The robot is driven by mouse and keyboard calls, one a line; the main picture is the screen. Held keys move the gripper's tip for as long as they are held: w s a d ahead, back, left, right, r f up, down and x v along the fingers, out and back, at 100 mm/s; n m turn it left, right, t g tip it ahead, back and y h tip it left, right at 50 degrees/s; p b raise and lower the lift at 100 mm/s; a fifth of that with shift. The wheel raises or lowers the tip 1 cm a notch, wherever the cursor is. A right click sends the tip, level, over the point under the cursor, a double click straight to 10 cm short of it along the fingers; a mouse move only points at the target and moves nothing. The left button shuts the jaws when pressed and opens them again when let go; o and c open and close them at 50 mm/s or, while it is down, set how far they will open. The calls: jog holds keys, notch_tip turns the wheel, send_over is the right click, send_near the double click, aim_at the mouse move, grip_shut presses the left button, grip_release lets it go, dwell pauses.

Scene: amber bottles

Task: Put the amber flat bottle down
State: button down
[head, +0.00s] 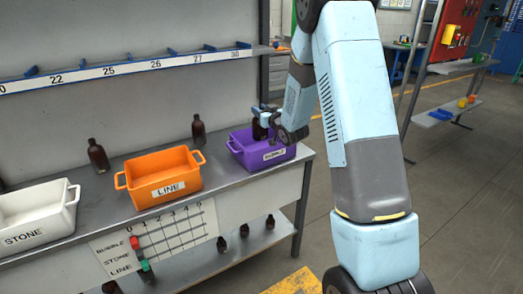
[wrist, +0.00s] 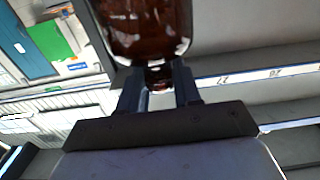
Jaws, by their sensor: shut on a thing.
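The amber flat bottle (wrist: 148,28) fills the top middle of the wrist view, with its narrow neck between the two fingers of my gripper (wrist: 160,84). In the head view my gripper (head: 264,112) is shut on the bottle (head: 259,130) over the purple bin (head: 265,157) labelled "BUBBLE". The bottle's lower part is hidden behind the bin's rim or inside it, so I cannot tell whether it touches the bin floor.
An orange bin (head: 160,178) labelled "LINE" and a white bin (head: 38,214) labelled "STONE" stand left on the bench. Dark bottles stand behind them (head: 97,156) (head: 198,131). Several bottles are on the lower shelf (head: 232,258). A numbered rail (head: 130,68) runs above.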

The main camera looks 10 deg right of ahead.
aim_at(263, 135)
jog(key=shift+w+a+f, duration=0.1)
jog(key=shift+f, duration=0.3)
notch_tip(263, 135, down, 9)
jog(key=shift+f, duration=0.1)
dwell(0.3)
jog(key=c, duration=0.8)
grip_release()
